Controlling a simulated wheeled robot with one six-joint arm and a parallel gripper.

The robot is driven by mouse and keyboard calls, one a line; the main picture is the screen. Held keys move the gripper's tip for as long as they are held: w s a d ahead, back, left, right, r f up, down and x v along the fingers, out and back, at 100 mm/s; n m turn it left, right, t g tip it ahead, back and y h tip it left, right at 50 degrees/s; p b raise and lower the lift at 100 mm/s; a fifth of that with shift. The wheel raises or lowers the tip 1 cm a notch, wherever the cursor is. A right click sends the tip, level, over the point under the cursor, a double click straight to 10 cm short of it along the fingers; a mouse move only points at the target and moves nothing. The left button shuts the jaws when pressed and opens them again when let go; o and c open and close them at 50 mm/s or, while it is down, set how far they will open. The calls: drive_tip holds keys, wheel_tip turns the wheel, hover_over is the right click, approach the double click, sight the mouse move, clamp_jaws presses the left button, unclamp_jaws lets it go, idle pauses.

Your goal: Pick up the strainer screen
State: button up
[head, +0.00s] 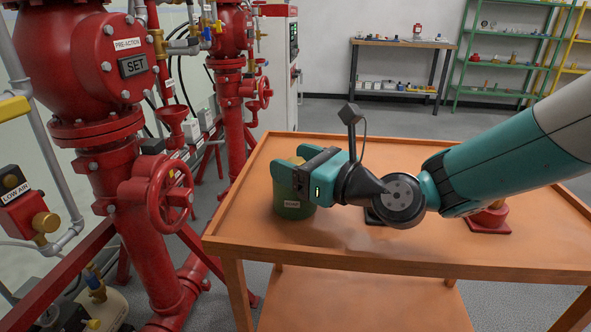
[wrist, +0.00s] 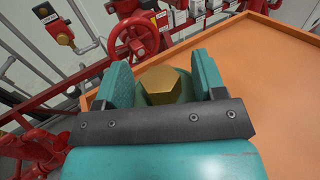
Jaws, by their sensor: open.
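A green labelled cylindrical container (head: 293,207) stands on the orange table near its left side, partly hidden by my gripper (head: 292,172). In the wrist view, a brass hexagonal piece (wrist: 164,84) sits between the two teal fingers of my gripper (wrist: 161,72), above a green rounded body. The fingers are apart, one on each side of the brass piece, with a gap visible at the left. I cannot tell whether either finger touches it. No screen mesh shows, so I cannot tell whether the brass piece belongs to the strainer screen.
The orange table (head: 332,238) has free room in front. A dark item (head: 374,217) and a red-based fitting (head: 489,219) stand on it, partly behind my arm. Red valve piping with a handwheel (head: 170,196) is close at left. A workbench (head: 404,43) and green shelves (head: 508,45) stand behind.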

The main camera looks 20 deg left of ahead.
drive_tip(key=c, duration=1.1)
